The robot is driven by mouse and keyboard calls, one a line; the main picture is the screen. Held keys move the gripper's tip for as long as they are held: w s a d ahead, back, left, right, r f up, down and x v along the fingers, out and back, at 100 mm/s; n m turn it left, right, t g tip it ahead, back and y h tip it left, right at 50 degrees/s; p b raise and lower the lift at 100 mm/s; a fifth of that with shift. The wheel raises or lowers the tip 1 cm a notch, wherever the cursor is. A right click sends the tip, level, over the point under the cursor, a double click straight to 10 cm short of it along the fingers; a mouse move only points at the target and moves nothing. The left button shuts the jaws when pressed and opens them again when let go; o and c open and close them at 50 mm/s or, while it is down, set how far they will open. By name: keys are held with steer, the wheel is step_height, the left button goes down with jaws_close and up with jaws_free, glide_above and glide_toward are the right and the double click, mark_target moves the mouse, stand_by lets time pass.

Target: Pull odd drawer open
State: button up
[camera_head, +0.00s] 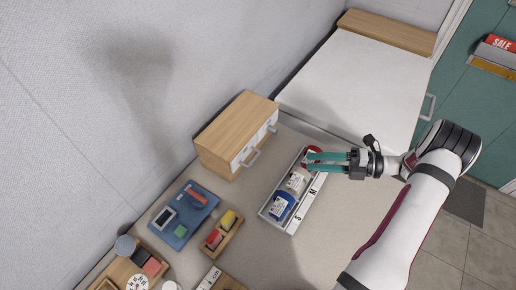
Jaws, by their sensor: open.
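A small wooden cabinet (236,122) stands on the table against the wall. Its front has two white drawer fronts side by side. The nearer drawer front (243,153) has a grey bar handle (253,159), and the farther one (266,127) has a similar handle (272,129). Both drawers look shut or nearly so. Any marking that singles out one drawer is too small to read. My gripper (308,162), with two teal fingers, is open and empty. It is to the right of the cabinet, apart from both handles, and overlaps the far end of the bottle tray in the picture.
A white tray (293,229) marked with letters holds several bottles in front of the cabinet. A blue board (168,228) and a small wooden tray (228,240) with coloured blocks lie at lower left. A white surface (355,85) stands behind. A strip of table between cabinet and tray is clear.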

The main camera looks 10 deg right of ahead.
steer(key=x, duration=1.5)
steer(key=shift+a+f, duration=0.1)
steer(key=shift+a, duration=0.2)
steer(key=shift+c, duration=0.3)
jaws_close()
